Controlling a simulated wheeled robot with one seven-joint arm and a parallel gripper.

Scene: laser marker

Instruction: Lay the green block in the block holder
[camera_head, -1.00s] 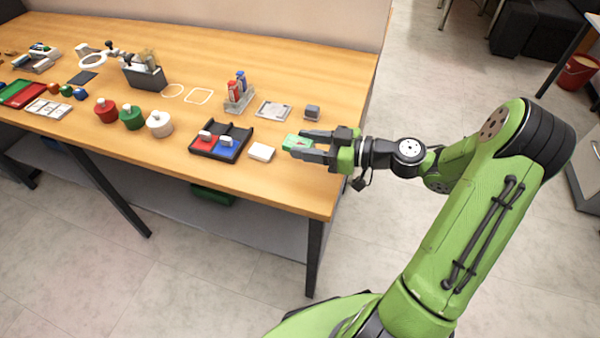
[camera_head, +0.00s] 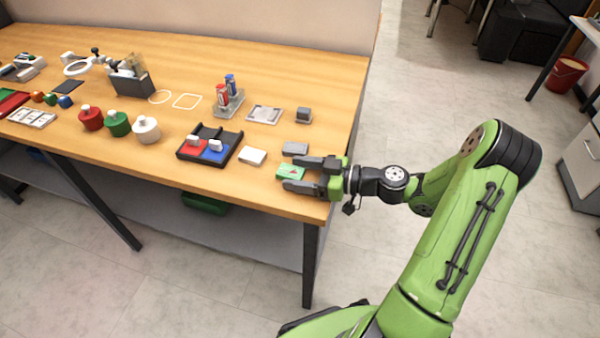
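The green block (camera_head: 290,173) is between the two fingers of my gripper (camera_head: 291,174), near the right front corner of the table. My gripper appears shut on it; whether the block touches the tabletop is hard to tell. The block holder (camera_head: 229,136) is a black tray with compartments, to the left of my gripper and apart from it. A red block (camera_head: 193,149) lies in its front left compartment and a blue block (camera_head: 213,153) in its front right one, each with a white top piece. The back compartments look empty.
A white block (camera_head: 252,157) lies between the holder and my gripper. A grey block (camera_head: 295,148) lies just behind my gripper. Farther back are a stand with red and blue bottles (camera_head: 228,104), a grey plate (camera_head: 265,115) and a small dark block (camera_head: 304,116). Knobbed pieces (camera_head: 146,130) stand left.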

